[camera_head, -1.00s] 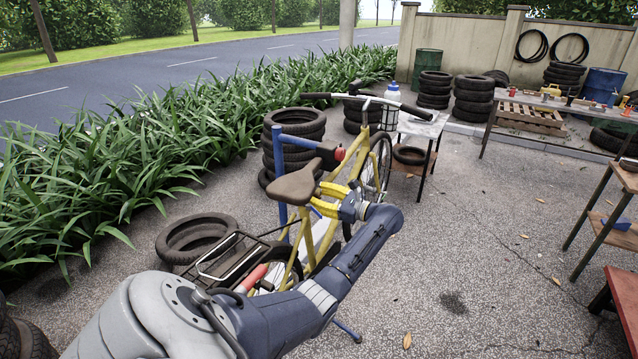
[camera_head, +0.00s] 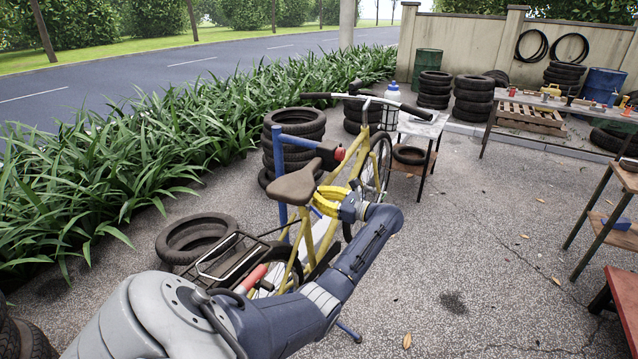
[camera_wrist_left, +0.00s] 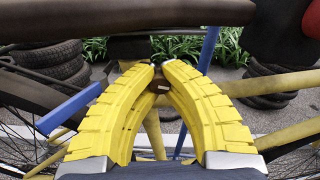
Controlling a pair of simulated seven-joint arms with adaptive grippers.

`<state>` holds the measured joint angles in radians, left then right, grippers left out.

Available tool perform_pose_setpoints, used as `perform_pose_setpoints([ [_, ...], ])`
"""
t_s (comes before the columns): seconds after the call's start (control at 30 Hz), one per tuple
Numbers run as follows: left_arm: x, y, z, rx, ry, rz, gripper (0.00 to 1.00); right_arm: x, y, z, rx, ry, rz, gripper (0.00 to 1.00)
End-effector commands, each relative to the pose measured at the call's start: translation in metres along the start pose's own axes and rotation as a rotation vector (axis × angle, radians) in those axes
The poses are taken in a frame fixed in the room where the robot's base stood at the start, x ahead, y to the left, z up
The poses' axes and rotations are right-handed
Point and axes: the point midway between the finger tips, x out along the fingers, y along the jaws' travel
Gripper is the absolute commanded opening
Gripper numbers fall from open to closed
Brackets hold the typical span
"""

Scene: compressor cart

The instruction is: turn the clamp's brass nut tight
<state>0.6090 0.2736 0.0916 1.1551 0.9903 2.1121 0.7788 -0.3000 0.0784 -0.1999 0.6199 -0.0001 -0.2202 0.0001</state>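The yellow bicycle (camera_head: 318,232) stands upright with its saddle (camera_head: 296,183) near the blue stand post (camera_head: 283,215). The red clamp part (camera_head: 338,153) is beside the saddle, at the post's arm. My left gripper (camera_head: 324,200) is just below and right of the saddle, at the frame. In the left wrist view its two yellow ribbed fingers (camera_wrist_left: 164,74) arch in and nearly meet. A small brownish piece, seemingly the brass nut (camera_wrist_left: 158,87), shows in the narrow gap between the tips, mostly hidden. My right gripper is not in view.
A dark bar (camera_wrist_left: 120,20) crosses just above the fingers in the wrist view, and a blue bar (camera_wrist_left: 68,109) lies to their left. Tyre stacks (camera_head: 292,140) stand behind the bicycle, with loose tyres (camera_head: 192,238) left.

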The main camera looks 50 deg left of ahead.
Motion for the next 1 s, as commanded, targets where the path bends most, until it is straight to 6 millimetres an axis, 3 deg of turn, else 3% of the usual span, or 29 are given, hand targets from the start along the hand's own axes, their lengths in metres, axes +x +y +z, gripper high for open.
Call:
perform_pose_setpoints([
  [0.43,-0.0003,-0.0005,0.0012,0.079,-0.002,-0.001,0.00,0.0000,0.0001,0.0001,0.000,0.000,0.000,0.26],
  [0.5,-0.0003,-0.0005,0.0012,0.079,-0.002,-0.001,0.12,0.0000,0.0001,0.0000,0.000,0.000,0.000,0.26],
  [0.77,-0.0002,-0.0004,0.0008,0.079,-0.002,-0.001,0.42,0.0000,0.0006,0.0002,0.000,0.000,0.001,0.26],
  [1.0,-0.0005,-0.0003,0.0005,0.079,-0.001,0.000,0.43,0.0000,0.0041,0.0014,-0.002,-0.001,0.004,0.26],
])
